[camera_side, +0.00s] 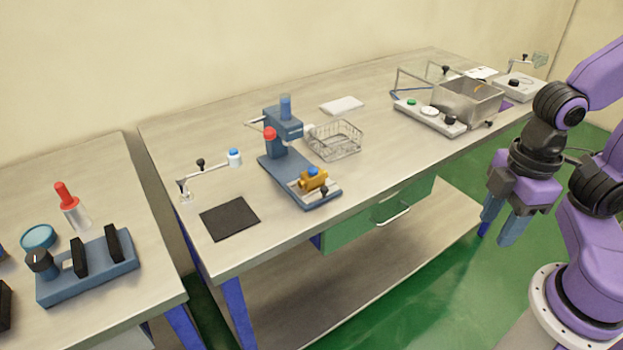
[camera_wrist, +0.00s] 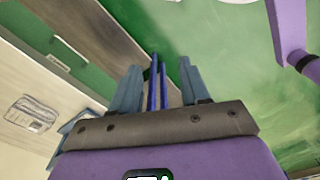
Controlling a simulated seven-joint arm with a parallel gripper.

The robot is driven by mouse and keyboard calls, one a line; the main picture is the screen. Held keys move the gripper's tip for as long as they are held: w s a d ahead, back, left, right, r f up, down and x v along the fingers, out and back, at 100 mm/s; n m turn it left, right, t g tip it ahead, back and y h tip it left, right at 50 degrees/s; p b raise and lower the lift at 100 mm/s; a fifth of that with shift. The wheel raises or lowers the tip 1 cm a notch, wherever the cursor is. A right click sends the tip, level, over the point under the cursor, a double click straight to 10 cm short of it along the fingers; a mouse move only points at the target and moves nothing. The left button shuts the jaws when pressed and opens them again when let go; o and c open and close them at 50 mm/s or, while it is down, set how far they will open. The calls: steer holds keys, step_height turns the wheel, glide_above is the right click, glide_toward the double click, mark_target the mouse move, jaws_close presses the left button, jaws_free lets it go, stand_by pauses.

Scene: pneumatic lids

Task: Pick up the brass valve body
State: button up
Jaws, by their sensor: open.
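The brass valve body (camera_side: 314,180) is a small golden piece with a blue spot on top. It sits on the front part of the blue press fixture (camera_side: 284,152) on the main bench, in the side view. My gripper (camera_side: 498,228) hangs at the right, in front of the bench and well away from the valve body. Its blue-grey fingers point down, apart and empty. In the wrist view, the fingers (camera_wrist: 158,90) stand apart with only the bench leg and green floor beyond. The valve body is not visible in the wrist view.
A wire basket (camera_side: 335,140) stands just behind the valve body. A black mat (camera_side: 230,219) lies to the left, near a jointed arm with a blue knob (camera_side: 234,157). A metal bin (camera_side: 468,101) and a control panel (camera_side: 428,116) stand at the right. Bench between is clear.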

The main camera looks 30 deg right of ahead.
steer(key=o, duration=0.5)
steer(key=w+a+r+n+t+h, duration=0.1)
steer(key=w+a+n+h, duration=0.2)
steer(key=w+a, duration=0.55)
steer(key=w+a+r+n+t+h, duration=0.1)
steer(key=w+a+n+h, duration=0.15)
steer(key=w+a, duration=0.6)
steer(key=n+t+h, duration=0.2)
steer(key=n+h, duration=0.3)
steer(key=h, duration=0.1)
glide_toward(311, 171)
steer(key=shift+w+d+f+m+t, duration=0.15)
steer(key=shift+w+d+f, duration=0.05)
steer(key=shift+d+f, duration=0.3)
steer(key=shift+w+d+f+m+t, duration=0.1)
steer(key=shift+w+d+f+t, duration=0.1)
steer(key=shift+d+f, duration=0.35)
steer(key=shift+r+x, duration=0.2)
steer(key=shift+x, duration=2.4)
